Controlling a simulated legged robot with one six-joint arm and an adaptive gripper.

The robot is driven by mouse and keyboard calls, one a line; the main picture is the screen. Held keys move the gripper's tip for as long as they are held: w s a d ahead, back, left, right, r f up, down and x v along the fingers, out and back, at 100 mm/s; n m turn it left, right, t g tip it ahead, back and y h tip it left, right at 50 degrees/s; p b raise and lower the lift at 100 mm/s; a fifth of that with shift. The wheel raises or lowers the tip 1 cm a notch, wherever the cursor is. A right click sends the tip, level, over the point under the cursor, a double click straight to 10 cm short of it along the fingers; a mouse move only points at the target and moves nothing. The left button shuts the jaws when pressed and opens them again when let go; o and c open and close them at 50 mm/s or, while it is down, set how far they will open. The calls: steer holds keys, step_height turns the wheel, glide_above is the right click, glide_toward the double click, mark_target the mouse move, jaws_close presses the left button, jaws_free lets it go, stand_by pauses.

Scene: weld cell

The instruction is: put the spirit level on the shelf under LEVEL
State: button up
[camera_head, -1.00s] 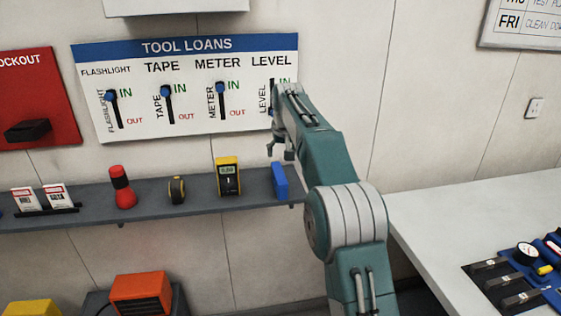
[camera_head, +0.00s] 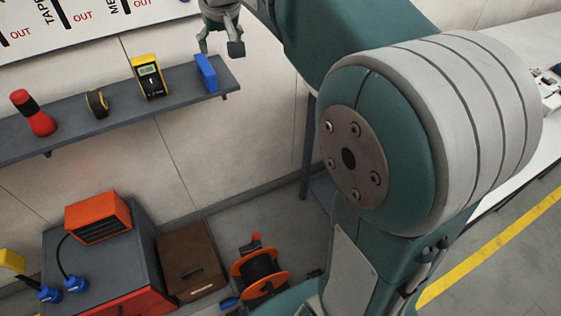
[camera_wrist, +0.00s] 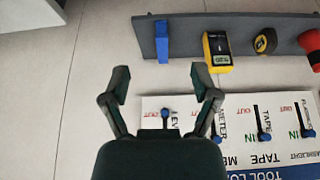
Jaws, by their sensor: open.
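The blue spirit level (camera_head: 206,72) stands upright on the grey shelf (camera_head: 180,98), close to the shelf's right end. It also shows in the wrist view (camera_wrist: 162,40), where the picture is upside down. My gripper (camera_head: 220,46) is open and empty, above and near the level but apart from it. In the wrist view my two fingers (camera_wrist: 160,69) are spread, with the level beyond their tips. The tool loans board (camera_wrist: 235,110) shows partly, with its LEVEL lettering and blue-knobbed slider (camera_wrist: 165,114) partly hidden behind my gripper.
A yellow meter (camera_head: 149,76), a tape measure (camera_head: 97,103) and a red flashlight (camera_head: 34,113) stand left of the level on the shelf. Below are an orange heater (camera_head: 98,217), a brown box (camera_head: 190,262) and a cable reel (camera_head: 260,271). The shelf between level and meter is clear.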

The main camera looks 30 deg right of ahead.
steer(key=s+f, duration=0.5)
steer(key=s, duration=0.8)
steer(key=s+f, duration=0.6)
steer(key=s, duration=0.7)
steer(key=shift+s+f+t, duration=0.2)
steer(key=shift+s+t, duration=0.1)
steer(key=shift+s, duration=0.05)
